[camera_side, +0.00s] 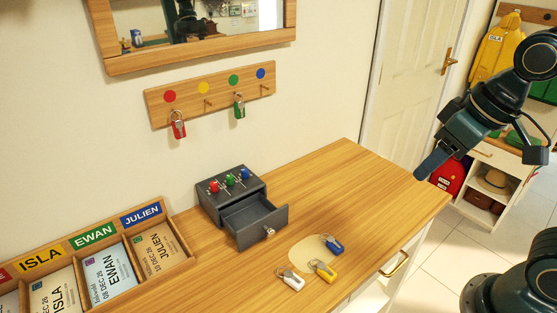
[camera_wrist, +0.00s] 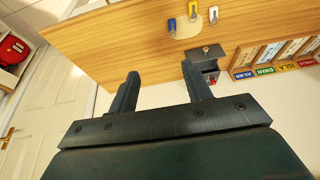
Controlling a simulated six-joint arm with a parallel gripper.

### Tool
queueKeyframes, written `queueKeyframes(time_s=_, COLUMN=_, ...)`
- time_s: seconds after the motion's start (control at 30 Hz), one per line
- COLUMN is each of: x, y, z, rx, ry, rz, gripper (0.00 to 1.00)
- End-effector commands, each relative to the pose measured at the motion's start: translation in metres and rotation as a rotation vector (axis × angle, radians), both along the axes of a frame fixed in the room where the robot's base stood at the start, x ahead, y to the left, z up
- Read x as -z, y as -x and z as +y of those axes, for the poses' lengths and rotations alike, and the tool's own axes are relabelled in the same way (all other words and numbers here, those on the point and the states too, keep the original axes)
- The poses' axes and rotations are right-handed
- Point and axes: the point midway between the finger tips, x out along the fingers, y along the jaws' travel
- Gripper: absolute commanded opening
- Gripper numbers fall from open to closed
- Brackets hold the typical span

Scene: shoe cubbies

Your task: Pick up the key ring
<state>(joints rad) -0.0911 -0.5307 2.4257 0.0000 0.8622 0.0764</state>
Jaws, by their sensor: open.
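Three key rings with coloured tags lie on the wooden top: a blue one (camera_side: 335,246), a yellow one (camera_side: 324,271) and a white one (camera_side: 291,280). The blue (camera_wrist: 171,25), yellow (camera_wrist: 192,11) and white (camera_wrist: 213,15) tags also show in the wrist view. A red key ring (camera_side: 179,129) and a green key ring (camera_side: 239,108) hang on the wall rack. My gripper (camera_side: 422,172) is open and empty, raised over the right end of the top, apart from every key ring. Its two fingers (camera_wrist: 160,72) show in the wrist view.
A small grey box (camera_side: 238,184) with its drawer (camera_side: 258,222) pulled out stands behind the loose keys. A wooden tray of name cards (camera_side: 178,232) is at left. The peg rack (camera_side: 212,92) and mirror (camera_side: 205,46) are on the wall. The top's right part is clear.

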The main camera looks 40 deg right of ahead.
Motion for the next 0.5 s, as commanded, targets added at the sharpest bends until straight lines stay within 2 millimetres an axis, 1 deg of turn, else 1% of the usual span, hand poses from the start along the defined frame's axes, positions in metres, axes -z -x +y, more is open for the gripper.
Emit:
queueKeyframes(time_s=0.1, x=0.009, y=-0.017, z=0.011, rx=-0.012, ry=-0.006, rz=0.049, gripper=0.49)
queueKeyframes(time_s=0.27, x=0.023, y=-0.038, z=0.027, rx=-0.022, ry=-0.008, rz=0.11, gripper=0.49)
queueKeyframes(time_s=0.5, x=0.052, y=-0.065, z=0.054, rx=-0.035, ry=-0.004, rz=0.198, gripper=0.49)
